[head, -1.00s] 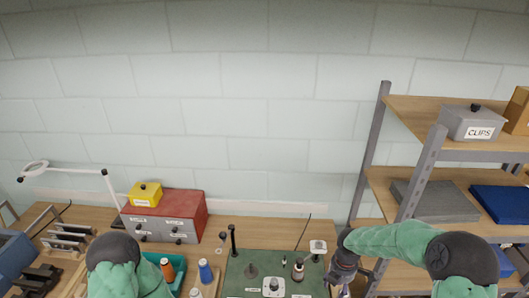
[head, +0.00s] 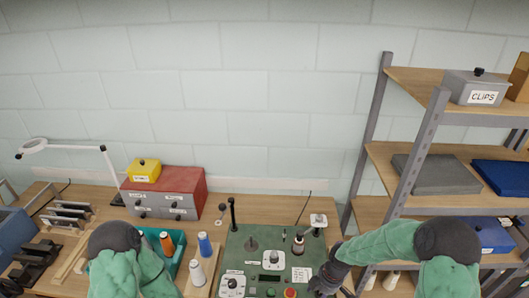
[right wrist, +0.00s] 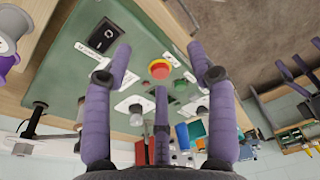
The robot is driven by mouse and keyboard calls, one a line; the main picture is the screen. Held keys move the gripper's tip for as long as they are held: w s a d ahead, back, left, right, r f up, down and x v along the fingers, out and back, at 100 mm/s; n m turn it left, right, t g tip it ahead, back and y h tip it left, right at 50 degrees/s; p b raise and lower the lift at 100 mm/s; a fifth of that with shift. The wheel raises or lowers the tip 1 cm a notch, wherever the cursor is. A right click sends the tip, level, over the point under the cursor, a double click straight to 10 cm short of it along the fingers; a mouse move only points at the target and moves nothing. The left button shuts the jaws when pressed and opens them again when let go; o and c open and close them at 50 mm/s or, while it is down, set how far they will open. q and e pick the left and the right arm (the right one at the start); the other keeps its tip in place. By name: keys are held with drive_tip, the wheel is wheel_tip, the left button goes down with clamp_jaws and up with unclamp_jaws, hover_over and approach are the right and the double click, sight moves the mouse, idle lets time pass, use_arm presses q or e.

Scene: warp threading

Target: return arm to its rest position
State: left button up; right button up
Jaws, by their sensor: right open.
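My right arm (head: 385,247) reaches in from the right in the head view. Its gripper (head: 325,285) is low over the right edge of the green control board (head: 258,242). In the right wrist view the gripper (right wrist: 160,62) has its purple fingers spread, with nothing between them. The board (right wrist: 60,85) lies beyond the fingers, with a red button (right wrist: 160,69) and a black switch (right wrist: 104,36). My left arm (head: 125,265) shows at the lower left of the head view, beside a teal tray (head: 176,262). Its gripper is out of the picture.
Orange (head: 167,243) and blue (head: 205,245) spools stand near the tray. A red drawer cabinet (head: 188,183) with a yellow box (head: 143,171) stands at the back. Shelves with a grey CLIPS box (head: 478,88) rise at the right. A lamp (head: 106,160) stands at the left.

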drive_tip(key=s+a+f+m+b, duration=0.3)
drive_tip(key=s+f+m+b, duration=0.3)
drive_tip(key=f, duration=0.5)
drive_tip(key=s+a+f+m+y+b, duration=0.1)
drive_tip(key=s+a+f+m+b, duration=0.1)
drive_tip(key=s+f+m+b, duration=0.3)
drive_tip(key=s+a+f+m+y+b, duration=0.1)
drive_tip(key=s+a+f+m+b, duration=0.2)
drive_tip(key=s+f+m+b, duration=0.3)
wheel_tip(320, 180, down, 11)
drive_tip(key=m+b, duration=0.1)
drive_tip(key=b, duration=0.3)
drive_tip(key=shift+s+a+r+t+b, duration=0.15)
drive_tip(key=shift+s+a+t+b, duration=0.15)
drive_tip(key=shift+b, duration=0.05)
